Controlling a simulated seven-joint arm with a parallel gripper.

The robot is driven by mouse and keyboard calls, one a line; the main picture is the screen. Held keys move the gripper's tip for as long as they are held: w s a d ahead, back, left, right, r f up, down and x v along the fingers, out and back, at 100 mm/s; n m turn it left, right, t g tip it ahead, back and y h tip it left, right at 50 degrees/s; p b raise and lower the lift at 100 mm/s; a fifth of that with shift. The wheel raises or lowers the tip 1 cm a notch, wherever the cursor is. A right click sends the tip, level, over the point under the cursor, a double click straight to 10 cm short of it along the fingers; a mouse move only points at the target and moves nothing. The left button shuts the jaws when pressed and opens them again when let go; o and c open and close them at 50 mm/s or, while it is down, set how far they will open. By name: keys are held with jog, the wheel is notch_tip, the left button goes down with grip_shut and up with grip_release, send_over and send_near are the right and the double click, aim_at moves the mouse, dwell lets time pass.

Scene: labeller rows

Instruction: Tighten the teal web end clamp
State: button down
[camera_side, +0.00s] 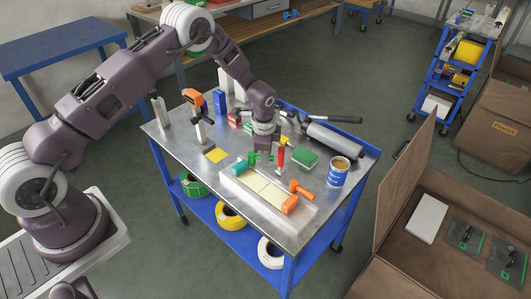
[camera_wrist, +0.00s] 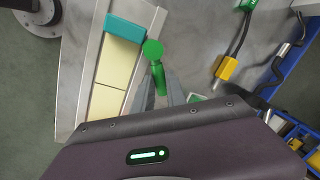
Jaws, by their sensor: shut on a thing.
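The teal web end clamp (camera_side: 240,167) is a block across the far left end of a pale tray with cream label panels. It also shows at the top of the wrist view (camera_wrist: 124,27). A green handle with a round knob (camera_wrist: 153,49) lies beside the clamp's right end; I cannot see how they join. My gripper (camera_wrist: 160,88) is shut on the green handle, its two grey fingers on either side. In the side view my gripper (camera_side: 263,150) points down near the clamp, and its fingertips are hard to make out.
An orange clamp (camera_side: 290,204) with an orange handle sits at the tray's near end. A red-handled tool (camera_side: 281,154) stands close to my gripper. A green block (camera_side: 304,157), a blue can (camera_side: 338,172) and a grey roller (camera_side: 333,139) lie to the right.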

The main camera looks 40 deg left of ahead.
jog(key=c, duration=1.3)
grip_release()
jog(key=shift+c, duration=0.2)
jog(key=shift+r, duration=0.1)
notch_tip(320, 180, up, 7)
jog(key=s, duration=0.1)
jog(key=shift+d, duration=0.4)
